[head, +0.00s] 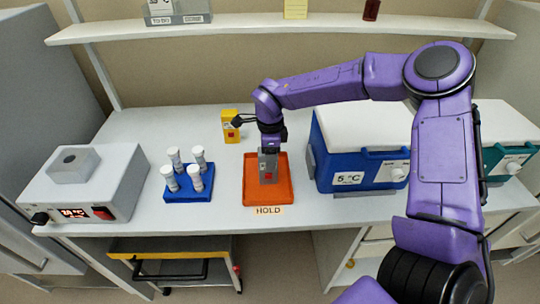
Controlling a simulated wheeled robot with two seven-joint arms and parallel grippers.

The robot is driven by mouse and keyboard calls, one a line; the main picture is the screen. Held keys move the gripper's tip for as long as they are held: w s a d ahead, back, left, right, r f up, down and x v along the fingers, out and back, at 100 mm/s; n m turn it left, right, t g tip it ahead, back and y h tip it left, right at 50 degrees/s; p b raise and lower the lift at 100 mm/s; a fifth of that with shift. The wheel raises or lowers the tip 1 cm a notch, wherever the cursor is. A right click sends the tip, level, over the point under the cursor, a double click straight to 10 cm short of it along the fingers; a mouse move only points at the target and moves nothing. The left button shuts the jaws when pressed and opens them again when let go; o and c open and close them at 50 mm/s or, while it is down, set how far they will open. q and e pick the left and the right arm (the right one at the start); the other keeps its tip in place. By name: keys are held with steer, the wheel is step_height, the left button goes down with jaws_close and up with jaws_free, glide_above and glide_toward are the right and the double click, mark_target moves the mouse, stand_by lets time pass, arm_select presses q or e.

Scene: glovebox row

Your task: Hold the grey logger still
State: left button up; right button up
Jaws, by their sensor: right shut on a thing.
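The grey logger (268,172) is upright over the orange tray (251,195), which lies on the bench behind a "HOLD" label (268,211). A small red patch shows on the logger's front. My right gripper (269,151) comes down from above and is shut on the top of the logger. I cannot tell whether the logger's bottom touches the tray. My left gripper is not in view.
A yellow device (231,126) stands behind the tray. A blue rack (188,184) with several white-capped tubes and a grey heater box (92,185) are to the left. A blue cooler (345,150) marked 5 °C stands close on the right.

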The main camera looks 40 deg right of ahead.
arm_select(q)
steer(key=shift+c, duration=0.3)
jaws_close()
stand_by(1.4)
